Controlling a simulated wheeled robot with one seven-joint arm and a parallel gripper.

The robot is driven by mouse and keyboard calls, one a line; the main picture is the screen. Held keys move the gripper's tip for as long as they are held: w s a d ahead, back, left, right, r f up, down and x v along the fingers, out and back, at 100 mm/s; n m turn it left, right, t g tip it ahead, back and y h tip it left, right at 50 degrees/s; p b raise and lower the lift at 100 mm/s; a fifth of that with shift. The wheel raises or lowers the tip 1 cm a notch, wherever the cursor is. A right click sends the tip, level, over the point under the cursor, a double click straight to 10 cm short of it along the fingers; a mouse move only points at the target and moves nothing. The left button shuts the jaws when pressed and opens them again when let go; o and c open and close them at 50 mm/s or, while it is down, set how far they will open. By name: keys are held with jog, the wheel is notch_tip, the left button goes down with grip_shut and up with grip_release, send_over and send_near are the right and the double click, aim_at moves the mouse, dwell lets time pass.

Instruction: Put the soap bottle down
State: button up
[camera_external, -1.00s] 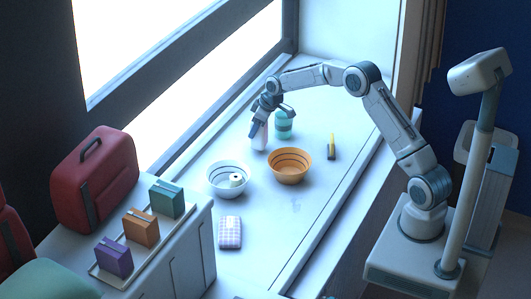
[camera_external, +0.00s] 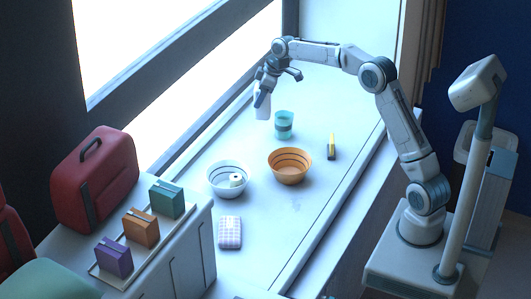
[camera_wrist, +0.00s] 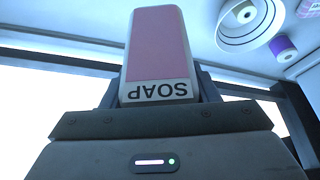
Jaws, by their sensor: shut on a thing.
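The soap bottle (camera_external: 262,112) is white and hangs roughly upright over the far end of the white counter (camera_external: 262,215). My gripper (camera_external: 263,97) is shut on it from above and holds it off the counter. In the wrist view the bottle (camera_wrist: 157,45) shows a pink panel and the word SOAP upside down. The bottle stands between the gripper fingers (camera_wrist: 160,90), which it partly hides.
A teal cup (camera_external: 284,119) stands just right of the bottle. Nearer are an orange bowl (camera_external: 290,176) and a white bowl (camera_external: 228,192) holding a small white roll.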

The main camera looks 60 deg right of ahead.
jog(key=s+a+f+n+g+y, duration=0.2)
jog(key=s+a+f+n, duration=0.1)
jog(key=s+a+n, duration=0.5)
jog(key=s+a+f+n+g+y, duration=0.1)
jog(key=s+a+f+n+g, duration=0.15)
jog(key=s+a+n, duration=0.55)
jog(key=a+f+p, duration=0.1)
jog(key=a+f, duration=0.2)
jog(key=w+a+f+m+p, duration=0.1)
jog(key=a+f, duration=0.1)
jog(key=f, duration=0.2)
jog(key=w+a+f+m, duration=0.1)
jog(key=a+f, duration=0.2)
jog(key=shift+a+f+t+p, duration=0.25)
jog(key=shift+a+p, duration=0.05)
jog(key=shift+p, duration=0.1)
jog(key=shift+f, duration=0.25)
jog(key=shift+f, duration=0.2)
jog(key=o, duration=1.2)
jog(key=shift+r, duration=0.15)
